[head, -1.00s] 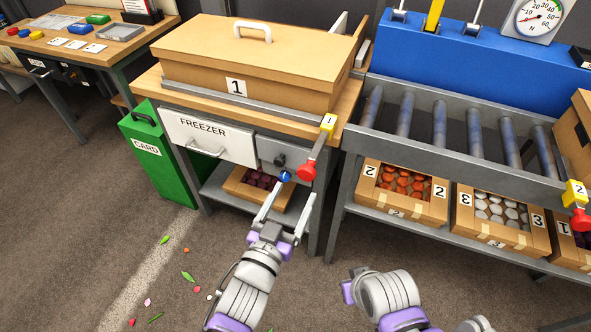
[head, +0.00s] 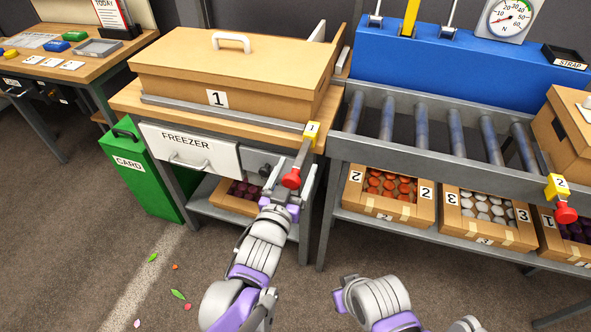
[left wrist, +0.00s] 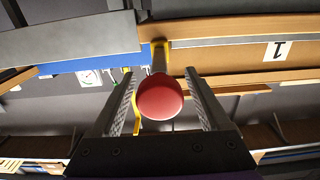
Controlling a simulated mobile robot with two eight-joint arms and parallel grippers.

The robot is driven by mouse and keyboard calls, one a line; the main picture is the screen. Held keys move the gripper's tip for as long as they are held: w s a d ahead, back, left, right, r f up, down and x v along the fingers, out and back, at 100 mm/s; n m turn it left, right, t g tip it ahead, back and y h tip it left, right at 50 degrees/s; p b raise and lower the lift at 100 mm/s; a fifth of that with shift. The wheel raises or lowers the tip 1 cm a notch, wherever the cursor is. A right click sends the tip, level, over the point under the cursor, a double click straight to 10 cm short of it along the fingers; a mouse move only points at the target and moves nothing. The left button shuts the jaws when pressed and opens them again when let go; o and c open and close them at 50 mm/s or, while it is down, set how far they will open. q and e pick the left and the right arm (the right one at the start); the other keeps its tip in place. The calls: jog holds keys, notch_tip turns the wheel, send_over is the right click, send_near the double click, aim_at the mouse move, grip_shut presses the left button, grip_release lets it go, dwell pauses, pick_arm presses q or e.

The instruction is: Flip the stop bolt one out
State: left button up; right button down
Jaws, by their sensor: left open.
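Stop bolt one is a grey lever with a yellow tag (head: 311,131) marked 1 and a red knob (head: 291,178). It hangs at the right front corner of the freezer bench, with its knob low. My left gripper (head: 290,170) is open at the knob, its fingers pointing up toward the bench. In the left wrist view, the red knob (left wrist: 160,98) sits between the two open fingers (left wrist: 160,76), with gaps visible on both sides. My right arm shows at the bottom, but its gripper is not visible.
A lidded box (head: 228,73) marked 1 stands on the bench above the freezer drawer (head: 190,149). The roller conveyor (head: 450,153) is at right, with stop bolt two (head: 565,214) on its front. A green card bin (head: 143,180) stands at left. Floor in front is mostly clear.

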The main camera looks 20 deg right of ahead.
pick_arm(q)
grip_shut()
dwell(0.3)
jog(key=shift+s+a, duration=0.1)
jog(key=shift+v, duration=0.95)
grip_release()
jog(key=shift+s, duration=0.1)
jog(key=v, duration=1.1)
